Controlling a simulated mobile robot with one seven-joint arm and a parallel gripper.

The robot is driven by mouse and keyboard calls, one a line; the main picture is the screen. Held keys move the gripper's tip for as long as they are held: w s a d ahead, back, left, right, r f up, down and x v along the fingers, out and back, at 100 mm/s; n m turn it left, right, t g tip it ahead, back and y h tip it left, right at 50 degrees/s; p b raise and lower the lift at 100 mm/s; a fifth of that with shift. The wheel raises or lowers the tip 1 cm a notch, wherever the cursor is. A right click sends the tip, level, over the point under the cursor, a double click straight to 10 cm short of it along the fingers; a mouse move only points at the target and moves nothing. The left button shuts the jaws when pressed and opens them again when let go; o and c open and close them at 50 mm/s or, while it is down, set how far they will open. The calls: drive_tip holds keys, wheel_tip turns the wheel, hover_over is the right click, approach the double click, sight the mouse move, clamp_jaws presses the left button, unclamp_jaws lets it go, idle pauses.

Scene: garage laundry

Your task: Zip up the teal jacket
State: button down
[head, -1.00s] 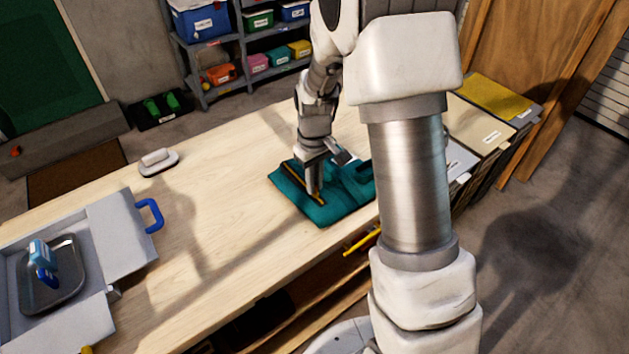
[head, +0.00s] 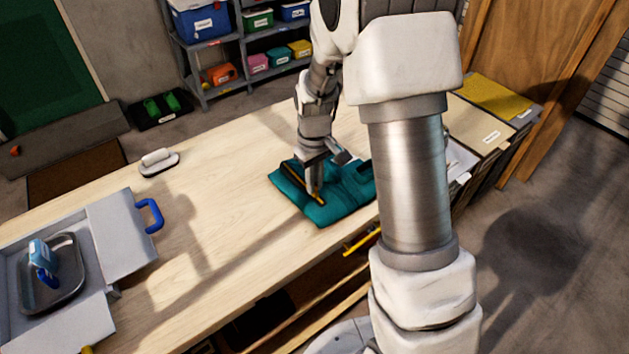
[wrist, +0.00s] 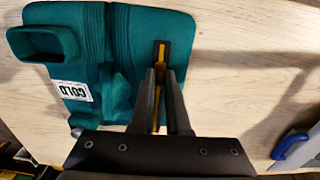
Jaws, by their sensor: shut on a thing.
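The teal jacket (head: 345,205) lies folded flat on the wooden workbench, partly hidden behind my arm. It also shows in the wrist view (wrist: 100,30), with a white label (wrist: 75,91) on it. A dark strip with a yellow zip line (wrist: 161,53) runs along its right part in the wrist view. My gripper (wrist: 161,75) points down at this strip, its two fingers close together over the zip. It is shut on the zip pull, which the fingers hide. In the head view my gripper (head: 315,192) is low on the jacket.
The workbench (head: 215,190) is clear to the left of the jacket. A white brush-like object (head: 158,163) lies farther left. An open grey case (head: 125,235) with a blue handle and a metal tray (head: 62,290) stands at the bench's left end. Shelves with bins are behind.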

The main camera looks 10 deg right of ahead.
drive_tip(key=w+a, duration=0.1)
drive_tip(key=w, duration=0.3)
drive_tip(key=w+a, duration=0.2)
drive_tip(key=w, duration=0.2)
drive_tip(key=w+a+p, duration=0.1)
drive_tip(key=w+a, duration=0.1)
drive_tip(key=w, duration=0.2)
drive_tip(key=c, duration=0.9)
unclamp_jaws()
wheel_tip(320, 180, up, 18)
drive_tip(key=shift+f+p, duration=0.25)
drive_tip(key=shift+p, duration=0.1)
